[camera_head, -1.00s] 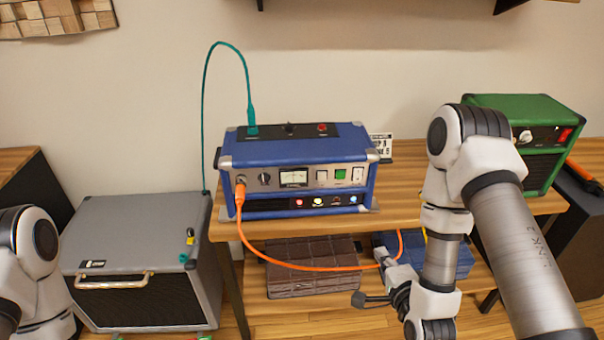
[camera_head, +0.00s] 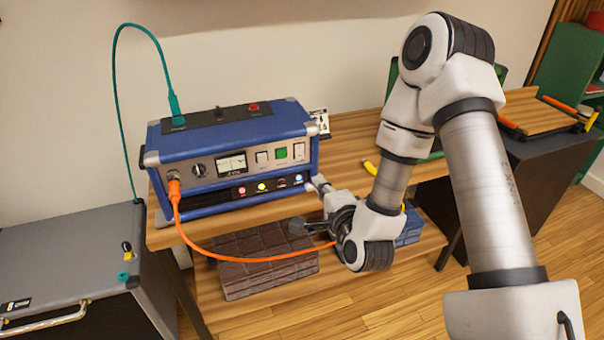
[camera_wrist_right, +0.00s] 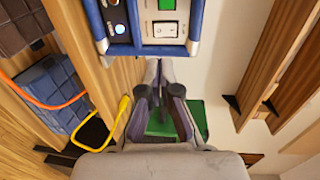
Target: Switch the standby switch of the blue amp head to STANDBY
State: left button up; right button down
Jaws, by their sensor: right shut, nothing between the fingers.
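The blue amp head (camera_head: 232,160) stands on the wooden bench at the left of the head view. Its front panel has a dial meter, a green square (camera_head: 281,154), and white rocker switches, one left of the green square (camera_head: 262,157) and one at the right end (camera_head: 299,151). Their labels are too small to read. The right-end rocker (camera_wrist_right: 165,30) is also in the right wrist view. My right gripper (camera_head: 318,182) is shut and empty by the amp's lower right front corner. In the wrist view its fingertips (camera_wrist_right: 157,64) point at the amp's right end, just short of the rocker.
An orange cable (camera_head: 235,258) loops from the amp's front socket and passes behind my right gripper. A teal cable (camera_head: 116,90) rises from its top. A brown ridged case (camera_head: 262,262) lies on the lower shelf. A grey cabinet (camera_head: 70,260) stands at left.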

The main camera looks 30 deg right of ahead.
aim_at(298, 156)
jog(key=p+x, duration=0.1)
jog(key=x, duration=1.1)
jog(key=shift+w+a+f, duration=0.1)
jog(key=shift+a, duration=0.05)
pick_arm(q)
jog(key=shift+w+f, duration=0.1)
jog(key=shift+f, duration=0.1)
notch_tip(298, 156, down, 2)
jog(key=shift+f+b, duration=0.1)
jog(key=shift+b, duration=0.75)
pick_arm(e)
jog(key=shift+w+f+t, duration=0.1)
jog(key=shift+w+t, duration=0.1)
jog(key=shift+t, duration=0.1)
pick_arm(q)
jog(key=shift+a, duration=0.1)
pick_arm(e)
jog(key=shift+f, duration=0.1)
